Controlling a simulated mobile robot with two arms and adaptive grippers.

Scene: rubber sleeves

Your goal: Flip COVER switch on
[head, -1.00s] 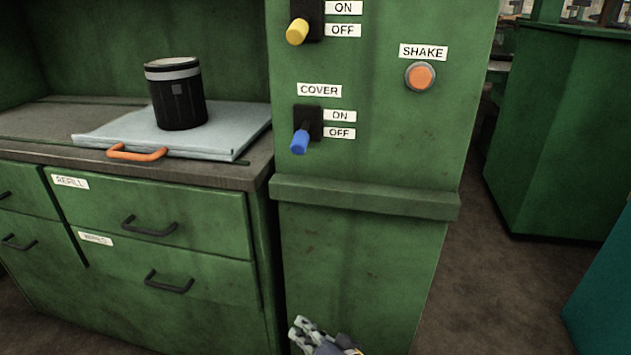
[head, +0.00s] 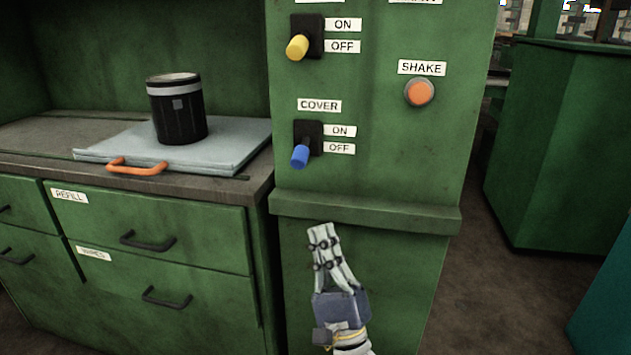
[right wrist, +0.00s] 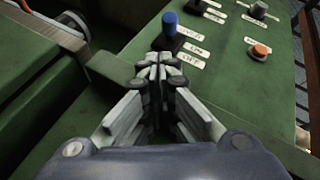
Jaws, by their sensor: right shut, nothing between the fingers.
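The COVER switch (head: 301,156) is a blue knob on a black base on the green cabinet front. It points down, beside the OFF label (head: 339,148) and below the ON label (head: 340,131). The blue knob also shows in the right wrist view (right wrist: 170,23), just beyond my fingertips. My right gripper (head: 322,228) is shut and empty, pointing up, below the switch and in front of the cabinet ledge, apart from the knob. It fills the lower middle of the right wrist view (right wrist: 157,62). My left gripper is not in view.
A yellow switch (head: 297,47) sits above the COVER switch, and an orange SHAKE button (head: 419,93) to its right. A green ledge (head: 365,212) juts out below the switch. A black canister (head: 178,120) stands on a grey tray (head: 235,150) on the left counter.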

